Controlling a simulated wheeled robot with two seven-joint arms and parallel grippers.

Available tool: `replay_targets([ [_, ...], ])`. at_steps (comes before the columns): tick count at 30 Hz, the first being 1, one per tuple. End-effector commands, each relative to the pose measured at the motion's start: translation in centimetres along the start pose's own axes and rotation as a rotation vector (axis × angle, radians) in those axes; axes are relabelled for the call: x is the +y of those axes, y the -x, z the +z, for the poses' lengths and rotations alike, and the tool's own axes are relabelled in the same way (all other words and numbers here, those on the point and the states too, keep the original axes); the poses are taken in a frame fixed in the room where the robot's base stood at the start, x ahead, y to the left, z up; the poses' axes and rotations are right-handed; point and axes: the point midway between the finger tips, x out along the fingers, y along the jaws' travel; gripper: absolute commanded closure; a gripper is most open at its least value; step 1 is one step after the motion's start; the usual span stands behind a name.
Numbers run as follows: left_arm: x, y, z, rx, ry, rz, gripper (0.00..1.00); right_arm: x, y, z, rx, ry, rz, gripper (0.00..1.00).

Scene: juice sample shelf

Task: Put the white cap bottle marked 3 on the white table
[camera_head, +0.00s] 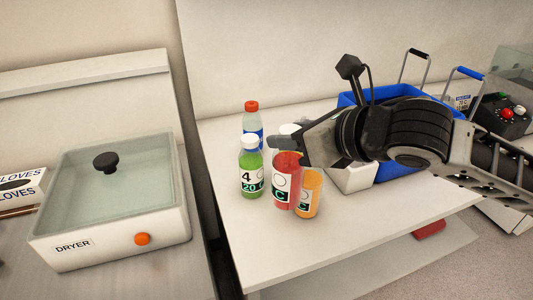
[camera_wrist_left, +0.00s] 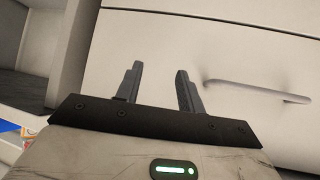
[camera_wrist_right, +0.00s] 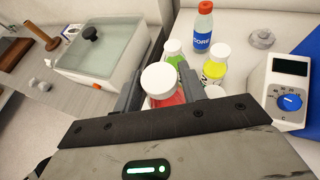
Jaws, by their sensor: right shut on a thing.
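My right gripper (camera_head: 300,150) is shut on a red bottle (camera_head: 284,182) with a white cap (camera_wrist_right: 160,79). The fingers sit on either side of it in the right wrist view (camera_wrist_right: 162,88). Its number is not readable. A yellow bottle (camera_wrist_right: 215,65) with a white cap shows in the right wrist view. My left gripper (camera_wrist_left: 158,85) is open and empty, facing a pale panel. The white table (camera_head: 310,250) holds the bottles.
A blue-labelled bottle (camera_head: 251,125) with a red cap stands behind the green one. A white device with a dial (camera_wrist_right: 283,95) and a blue crate (camera_head: 400,170) stand to the right. The dryer (camera_head: 110,215) is on the left counter. The table's front is clear.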

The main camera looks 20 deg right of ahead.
Motion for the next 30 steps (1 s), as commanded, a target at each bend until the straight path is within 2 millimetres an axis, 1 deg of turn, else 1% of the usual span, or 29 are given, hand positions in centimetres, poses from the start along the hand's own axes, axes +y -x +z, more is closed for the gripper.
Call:
replay_targets([
  [1, 0.0, -0.2, 0.1, 0.001, 0.001, 0.000, 0.62, 0.5, -1.4, -0.8, -0.001, -0.008, 0.007, 1.00],
  [3, 0.0, -0.2, 0.1, 0.002, 0.001, 0.000, 0.62, 0.8, -2.9, -1.6, -0.001, -0.006, 0.006, 1.00],
  [6, 0.0, -0.2, 0.1, 0.003, 0.001, 0.000, 0.62, 1.2, -4.5, -2.4, -0.001, -0.004, 0.004, 1.00],
  [9, 0.0, -0.2, 0.1, 0.003, 0.001, 0.000, 0.62, 1.4, -5.5, -2.8, -0.004, -0.001, 0.001, 1.00],
  [14, 0.0, -0.2, 0.0, 0.003, 0.001, 0.000, 0.62, 1.7, -6.7, -3.4, -0.002, -0.002, 0.001, 1.00],
  [18, 0.0, 0.0, -0.1, 0.003, 0.001, 0.000, 0.62, 1.7, -7.5, -5.2, 0.002, -0.003, 0.001, 1.00],
  [21, 0.0, 0.0, -0.2, 0.004, 0.001, 0.000, 0.62, 1.6, -7.8, -5.9, -0.002, 0.000, -0.001, 1.00],
  [30, 0.0, 0.0, -0.1, 0.004, 0.001, -0.001, 0.62, 1.6, -7.9, -6.0, -0.005, 0.002, -0.001, 1.00],
])
